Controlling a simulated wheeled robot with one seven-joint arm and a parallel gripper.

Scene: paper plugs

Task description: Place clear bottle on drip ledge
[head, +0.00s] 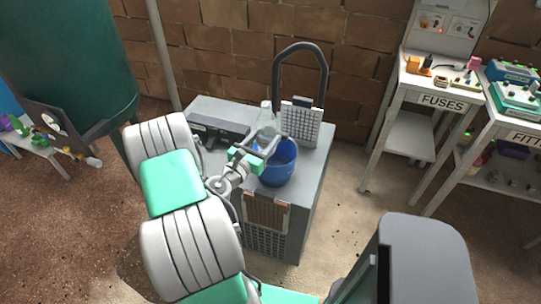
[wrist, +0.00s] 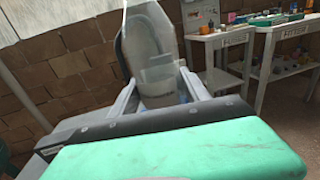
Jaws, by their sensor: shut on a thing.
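The clear bottle (head: 266,117) is upright in the head view, above the grey cabinet top and at the back of the blue bucket (head: 279,163). My gripper (head: 262,143) is shut on it. In the wrist view the clear bottle (wrist: 152,50) stands between the two grey fingers of my gripper (wrist: 158,85), slightly tilted in the picture. My gripper and the bottle partly cover the bucket's rim. I cannot tell for sure which part is the drip ledge; a dark, low ledge-like unit (head: 215,128) lies on the cabinet to the left of the bottle.
The grey cabinet (head: 313,160) carries a light grille panel (head: 301,121) right of the bottle and a dark arched hose (head: 301,47) behind. A brick wall (head: 345,60) closes the back. The FUSES table (head: 441,95) stands to the right, with open floor between.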

